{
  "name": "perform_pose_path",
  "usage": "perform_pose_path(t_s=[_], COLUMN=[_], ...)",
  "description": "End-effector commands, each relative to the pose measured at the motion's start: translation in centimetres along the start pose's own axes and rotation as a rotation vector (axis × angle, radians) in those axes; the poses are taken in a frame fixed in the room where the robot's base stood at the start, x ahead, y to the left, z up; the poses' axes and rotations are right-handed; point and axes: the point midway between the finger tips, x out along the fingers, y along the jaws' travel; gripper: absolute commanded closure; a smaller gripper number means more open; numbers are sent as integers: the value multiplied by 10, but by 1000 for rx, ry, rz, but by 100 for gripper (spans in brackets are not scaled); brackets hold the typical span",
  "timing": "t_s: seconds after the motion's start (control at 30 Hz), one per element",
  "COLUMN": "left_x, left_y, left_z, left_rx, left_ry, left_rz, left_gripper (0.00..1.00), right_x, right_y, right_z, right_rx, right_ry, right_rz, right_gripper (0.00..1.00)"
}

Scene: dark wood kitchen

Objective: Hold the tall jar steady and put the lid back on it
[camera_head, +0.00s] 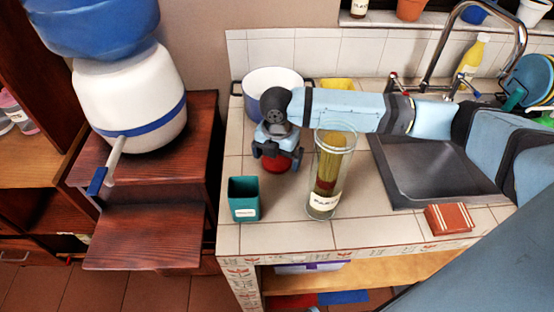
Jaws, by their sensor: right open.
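The tall jar (323,190) is clear glass with yellow sticks like spaghetti inside and a pale label low down. It stands upright near the front of the tiled counter, with no lid on its top. A red round thing (282,163), which looks like the lid, is left of the jar, partly hidden by my right gripper (276,155). My right gripper is open and points down over the red thing, with its fingers at either side. I cannot tell if they touch it. My right forearm runs behind the jar's top. My left gripper is not in view.
A teal cup (243,198) stands at the counter's front left. A white pot (273,82) is behind my gripper. A sink (435,175) and a red-brown box (449,219) are to the right. A water dispenser (130,100) stands on the wooden stand at left.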

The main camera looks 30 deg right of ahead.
Motion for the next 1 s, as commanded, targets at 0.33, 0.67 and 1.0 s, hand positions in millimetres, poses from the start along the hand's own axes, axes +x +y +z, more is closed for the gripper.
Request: perform_pose_path(t_s=[0.33,0.67,1.0], left_x=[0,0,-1], left_y=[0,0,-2], left_z=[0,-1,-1], left_rx=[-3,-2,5], left_ry=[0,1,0], left_rz=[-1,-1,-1], left_gripper=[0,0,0], right_x=[4,4,-7], right_y=[0,0,1], right_z=[0,0,0], right_rx=[0,0,0], right_ry=[0,0,-1], right_rz=[1,2,4], right_gripper=[0,42,42])
